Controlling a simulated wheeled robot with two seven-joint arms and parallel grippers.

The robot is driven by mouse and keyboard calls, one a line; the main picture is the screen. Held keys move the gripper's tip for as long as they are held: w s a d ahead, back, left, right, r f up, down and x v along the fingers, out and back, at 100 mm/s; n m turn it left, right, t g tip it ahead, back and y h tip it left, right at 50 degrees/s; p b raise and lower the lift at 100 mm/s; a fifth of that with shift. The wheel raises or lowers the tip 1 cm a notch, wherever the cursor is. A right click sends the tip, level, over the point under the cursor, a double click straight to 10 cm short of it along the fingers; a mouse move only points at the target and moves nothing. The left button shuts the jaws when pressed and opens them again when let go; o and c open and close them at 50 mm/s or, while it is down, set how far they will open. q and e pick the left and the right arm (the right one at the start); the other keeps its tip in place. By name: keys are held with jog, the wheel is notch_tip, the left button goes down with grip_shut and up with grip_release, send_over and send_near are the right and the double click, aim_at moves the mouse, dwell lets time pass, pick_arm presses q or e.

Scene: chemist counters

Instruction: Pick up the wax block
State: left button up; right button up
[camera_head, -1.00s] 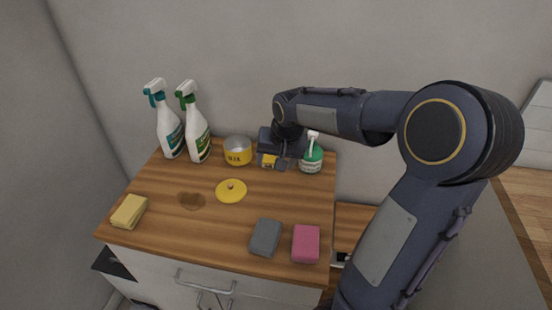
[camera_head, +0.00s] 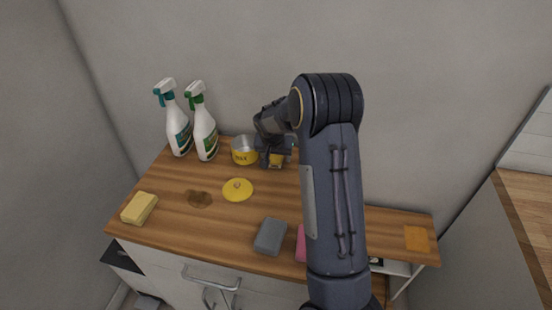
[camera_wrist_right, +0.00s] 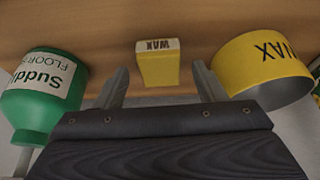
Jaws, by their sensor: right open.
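The wax block (camera_wrist_right: 158,66) is a small yellow block with a white end marked WAX. It stands at the back of the wooden counter, and part of it shows below my right gripper (camera_head: 273,154) in the head view (camera_head: 277,161). In the right wrist view my right gripper (camera_wrist_right: 162,84) is open and empty. Its two fingers point at the block, one to each side of it, with the block just ahead of the tips. My left gripper is not in view.
A yellow WAX pot (camera_head: 243,152) stands close left of the block; a green bottle (camera_wrist_right: 40,100) is on its other side, hidden by my arm in the head view. Two spray bottles (camera_head: 205,130), a yellow lid (camera_head: 238,189) and sponges (camera_head: 270,236) are also on the counter.

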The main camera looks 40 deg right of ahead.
jog(key=shift+w+f, duration=0.1)
jog(key=shift+f, duration=0.2)
jog(key=c, duration=1.1)
jog(key=shift+r, duration=0.1)
